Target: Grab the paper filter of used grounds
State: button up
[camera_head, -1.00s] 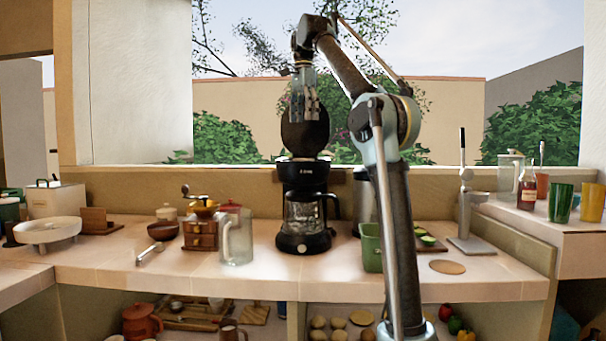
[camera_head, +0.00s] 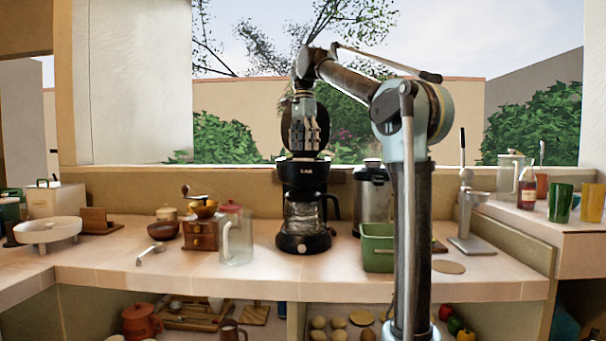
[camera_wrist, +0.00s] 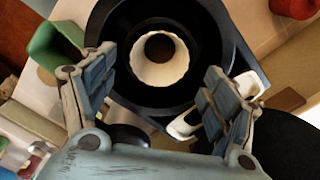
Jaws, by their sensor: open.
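The paper filter (camera_wrist: 148,76) is a white fluted cup with dark grounds (camera_wrist: 159,47) in its middle. It sits in the round black basket of the coffee maker (camera_wrist: 127,87), seen from above in the wrist view. In the head view the black coffee maker (camera_head: 302,178) stands on the counter with its dark lid raised, and the filter is hidden. My gripper (camera_head: 305,150) points down just above the machine's top, in front of the lid. In the wrist view my gripper (camera_wrist: 160,62) is open and empty, its fingers on either side of the filter and apart from it.
A glass carafe (camera_head: 303,210) sits in the machine. A clear pitcher (camera_head: 238,243) and a wooden grinder (camera_head: 201,234) stand to its left. A green bin (camera_head: 378,247) and a steel canister (camera_head: 371,190) stand to its right. The counter's front is clear.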

jog(key=shift+f, duration=1.95)
jog(key=c, duration=1)
jog(key=shift+r, duration=0.15)
jog(key=shift+c, duration=0.2)
